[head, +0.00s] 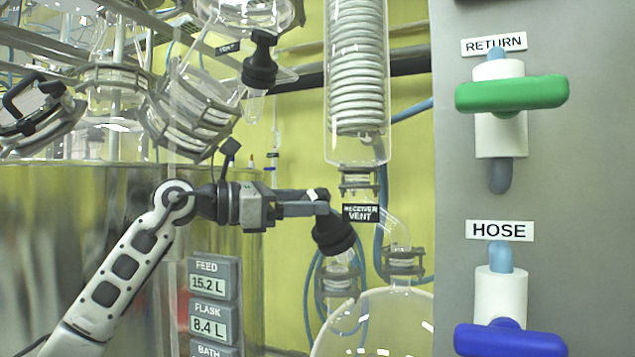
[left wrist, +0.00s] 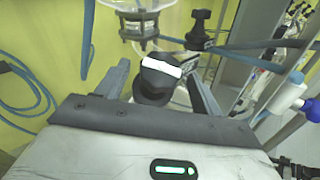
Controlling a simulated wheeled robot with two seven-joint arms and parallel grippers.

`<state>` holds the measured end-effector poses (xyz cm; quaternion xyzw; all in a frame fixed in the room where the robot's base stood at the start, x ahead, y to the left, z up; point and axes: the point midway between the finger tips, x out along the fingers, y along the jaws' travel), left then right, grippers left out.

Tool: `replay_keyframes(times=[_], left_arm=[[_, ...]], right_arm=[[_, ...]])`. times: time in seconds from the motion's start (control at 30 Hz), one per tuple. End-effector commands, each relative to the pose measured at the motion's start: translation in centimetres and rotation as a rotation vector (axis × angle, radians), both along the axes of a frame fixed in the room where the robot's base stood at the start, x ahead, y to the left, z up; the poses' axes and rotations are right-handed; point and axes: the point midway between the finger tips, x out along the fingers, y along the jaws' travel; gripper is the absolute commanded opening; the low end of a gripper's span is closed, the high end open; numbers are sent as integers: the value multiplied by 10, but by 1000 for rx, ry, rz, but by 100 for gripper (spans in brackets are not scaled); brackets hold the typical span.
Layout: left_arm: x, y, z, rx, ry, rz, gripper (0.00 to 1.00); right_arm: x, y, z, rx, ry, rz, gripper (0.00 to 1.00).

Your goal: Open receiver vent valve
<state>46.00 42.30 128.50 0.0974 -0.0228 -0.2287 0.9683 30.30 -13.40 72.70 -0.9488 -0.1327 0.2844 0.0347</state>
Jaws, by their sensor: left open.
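The receiver vent valve has a black knob (head: 333,232) below a black "RECEIVER VENT" label (head: 361,213), above the receiver flask's glass neck. In the left wrist view the black knob (left wrist: 155,90) has a white stripe on it and sits between my two fingers. My left gripper (head: 318,201) reaches in from the left, with its fingertips at the top of the knob. In the left wrist view my left gripper (left wrist: 158,69) is open, one finger on each side of the knob, with visible gaps. My right gripper is not in view.
A coiled glass condenser (head: 357,80) hangs just above the valve. The round receiver flask (head: 375,325) is below. A grey panel (head: 600,200) with green (head: 511,93) and blue (head: 509,340) handles stands right. Another vent knob (head: 261,62) is up left. A metal vessel stands behind my arm.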

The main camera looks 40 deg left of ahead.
Motion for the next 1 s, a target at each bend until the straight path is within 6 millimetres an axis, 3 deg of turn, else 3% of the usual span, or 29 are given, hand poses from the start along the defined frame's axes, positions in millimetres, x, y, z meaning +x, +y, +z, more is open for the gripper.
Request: replay_keyframes(times=[0.2,0.53,0.57,0.7,0.73,1.0], left_arm=[[21,-10,2,-1,0,0,67],[24,-12,-1,1,-1,1,67],[24,-12,0,1,-1,1,64],[24,-12,0,0,0,1,25],[24,-12,0,0,0,1,22],[24,-11,-1,-7,1,16,22]], right_arm=[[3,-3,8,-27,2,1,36],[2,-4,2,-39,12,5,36],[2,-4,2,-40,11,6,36],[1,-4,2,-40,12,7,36],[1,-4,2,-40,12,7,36],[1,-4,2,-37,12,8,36]])
